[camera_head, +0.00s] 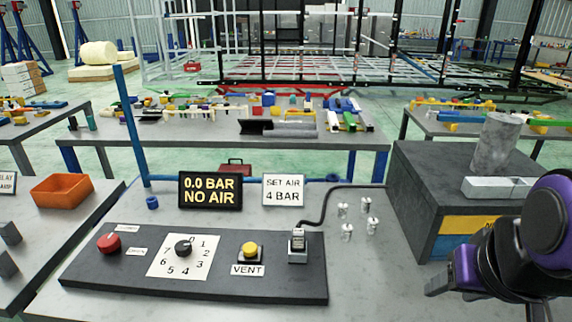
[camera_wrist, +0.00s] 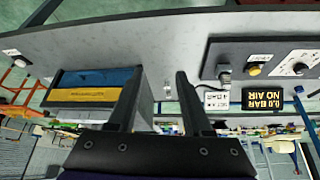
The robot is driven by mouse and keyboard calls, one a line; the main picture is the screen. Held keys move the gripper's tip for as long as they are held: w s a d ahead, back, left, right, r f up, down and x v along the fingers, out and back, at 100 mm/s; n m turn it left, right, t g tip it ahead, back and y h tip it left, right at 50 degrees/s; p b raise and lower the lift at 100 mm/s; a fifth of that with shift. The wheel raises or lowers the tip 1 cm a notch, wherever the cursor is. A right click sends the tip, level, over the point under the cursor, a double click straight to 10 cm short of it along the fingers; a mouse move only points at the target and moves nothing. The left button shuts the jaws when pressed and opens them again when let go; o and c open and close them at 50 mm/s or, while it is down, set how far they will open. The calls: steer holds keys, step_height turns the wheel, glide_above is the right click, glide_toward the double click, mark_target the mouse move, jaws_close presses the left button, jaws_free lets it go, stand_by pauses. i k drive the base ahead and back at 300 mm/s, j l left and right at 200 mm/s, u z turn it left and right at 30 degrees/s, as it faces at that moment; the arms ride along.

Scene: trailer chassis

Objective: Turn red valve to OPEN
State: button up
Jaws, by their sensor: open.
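The red valve (camera_head: 108,243) is a round red knob at the left end of the dark control panel (camera_head: 290,278). Two small white labels stand beside it, one above right and one to its right (camera_head: 136,251); their text is too small to read surely. My gripper (camera_head: 438,287) is at the far right in the head view, well away from the valve. In the wrist view, which is upside down, my gripper (camera_wrist: 160,75) has its two dark fingers apart with nothing between them. The valve is outside the wrist view.
The panel also holds a black dial (camera_head: 183,247), a yellow vent button (camera_head: 249,250) and a cable fitting (camera_head: 298,245). A display (camera_head: 210,190) reads "0.0 BAR NO AIR"; a sign (camera_head: 283,190) reads "SET AIR 4 BAR". Small metal fittings (camera_head: 347,231) and a large dark block (camera_head: 425,190) stand right.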

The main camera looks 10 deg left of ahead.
mark_target(108, 242)
steer(key=u, duration=1.6)
steer(key=i+j, duration=0.15)
steer(key=j, duration=0.2)
steer(key=i+j+z, duration=0.1)
steer(key=j, duration=0.25)
steer(key=i+j, duration=0.25)
steer(key=j, duration=0.15)
steer(key=i+j+z, duration=0.1)
steer(key=j, duration=0.25)
steer(key=i+j, duration=0.2)
steer(key=j, duration=0.2)
